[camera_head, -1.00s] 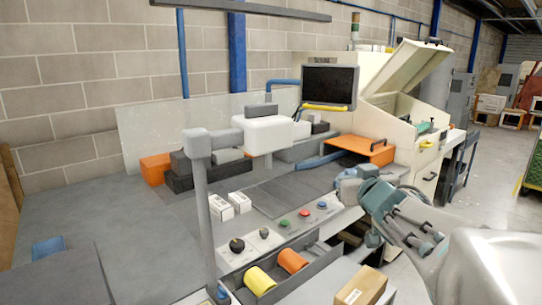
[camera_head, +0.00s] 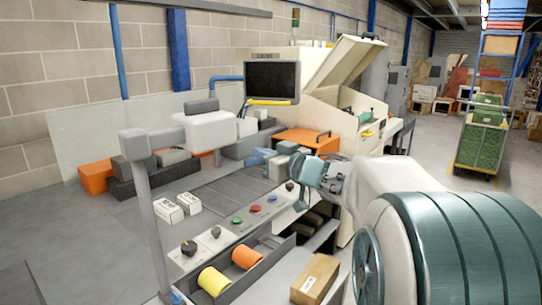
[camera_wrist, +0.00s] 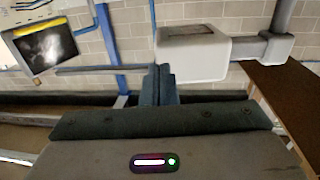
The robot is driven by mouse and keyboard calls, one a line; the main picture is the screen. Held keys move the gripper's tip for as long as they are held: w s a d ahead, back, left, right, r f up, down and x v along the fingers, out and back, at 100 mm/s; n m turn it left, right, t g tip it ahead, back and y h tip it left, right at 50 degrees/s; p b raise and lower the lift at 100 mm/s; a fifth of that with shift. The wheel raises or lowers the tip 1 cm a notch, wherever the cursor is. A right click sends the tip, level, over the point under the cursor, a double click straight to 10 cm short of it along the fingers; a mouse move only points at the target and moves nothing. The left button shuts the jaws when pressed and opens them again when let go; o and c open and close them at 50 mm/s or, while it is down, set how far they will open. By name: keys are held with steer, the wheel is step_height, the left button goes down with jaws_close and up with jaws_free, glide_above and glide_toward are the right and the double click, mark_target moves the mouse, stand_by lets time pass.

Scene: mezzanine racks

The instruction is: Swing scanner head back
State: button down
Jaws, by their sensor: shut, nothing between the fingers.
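The scanner head (camera_head: 208,131) is a white box with a grey block on top. It hangs over the bench on a short grey arm from an upright grey post (camera_head: 150,215). The scanner head also shows in the wrist view (camera_wrist: 190,58), upper right of centre, with its arm running to the post at right. My gripper (camera_head: 256,158) reaches over the bench from the right, to the right of and a little below the scanner head in the head view.
A monitor (camera_head: 271,80) and an orange box (camera_head: 303,139) stand behind the arm. Small white boxes (camera_head: 169,212), buttons and knobs (camera_head: 188,247) lie on the bench. A front tray holds yellow (camera_head: 214,281) and orange (camera_head: 246,257) rolls. Open floor lies at right.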

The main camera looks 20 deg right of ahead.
mark_target(236, 142)
steer(key=p+x, duration=0.1)
steer(key=x, duration=0.6)
steer(key=shift+w+a, duration=0.15)
steer(key=shift+w, duration=0.15)
steer(key=shift+r, duration=0.1)
steer(key=shift+w+r+p, duration=0.1)
steer(key=shift+w+p, duration=0.3)
steer(key=shift+p, duration=0.1)
steer(key=shift+w+a+p, duration=0.2)
steer(key=shift+w+p, duration=0.6)
steer(key=shift+w, duration=0.3)
steer(key=shift+r, duration=0.15)
